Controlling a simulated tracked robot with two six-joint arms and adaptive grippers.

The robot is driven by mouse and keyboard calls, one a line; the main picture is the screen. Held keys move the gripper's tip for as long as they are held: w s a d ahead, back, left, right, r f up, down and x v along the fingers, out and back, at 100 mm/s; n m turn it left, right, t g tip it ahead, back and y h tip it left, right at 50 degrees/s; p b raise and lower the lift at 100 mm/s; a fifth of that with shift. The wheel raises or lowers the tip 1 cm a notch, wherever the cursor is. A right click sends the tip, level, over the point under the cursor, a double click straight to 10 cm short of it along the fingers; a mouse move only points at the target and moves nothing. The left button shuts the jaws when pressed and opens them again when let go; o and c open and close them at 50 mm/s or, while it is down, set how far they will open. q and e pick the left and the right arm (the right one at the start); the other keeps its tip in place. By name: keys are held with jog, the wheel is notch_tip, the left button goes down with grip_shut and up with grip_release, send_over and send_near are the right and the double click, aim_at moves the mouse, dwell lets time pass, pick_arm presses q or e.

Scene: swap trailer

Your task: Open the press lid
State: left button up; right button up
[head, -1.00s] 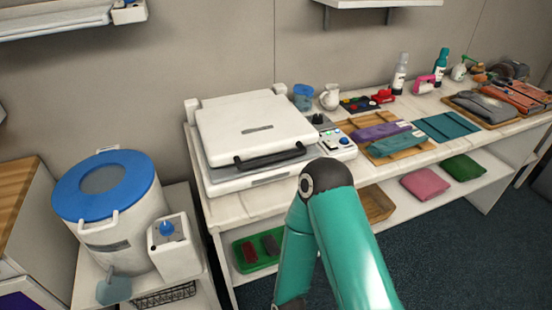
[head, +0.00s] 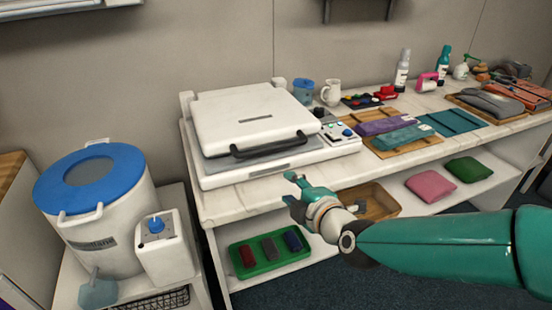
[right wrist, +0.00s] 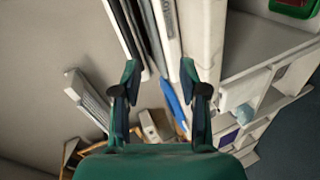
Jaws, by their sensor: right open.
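The press (head: 250,130) stands on the white counter, its white lid (head: 255,115) down over the grey plate. The lid's black handle (head: 268,146) runs along its front edge. A control panel with a knob and coloured buttons (head: 340,132) is at the press's right side. My right gripper (head: 290,186) is in front of the counter edge, below and in front of the handle, apart from it. In the right wrist view its two fingers (right wrist: 160,88) are spread and empty, with the press's side edges beyond them. My left gripper is not in view.
A blue-lidded white drum (head: 100,205) and a small white box (head: 165,248) stand at left. A green tray (head: 268,262) and a wooden tray (head: 378,198) lie on the lower shelf. Folded cloths (head: 395,133), bottles and a jug (head: 331,93) stand along the counter, right of the press.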

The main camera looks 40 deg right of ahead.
notch_tip(320, 180, up, 4)
jog(key=s+d+f+n+t+h, duration=0.1)
jog(key=s+d, duration=0.1)
jog(key=p, duration=0.5)
send_near(278, 149)
jog(key=shift+n, duration=0.4)
jog(key=p+x, duration=0.1)
jog(key=x, duration=1)
grip_shut()
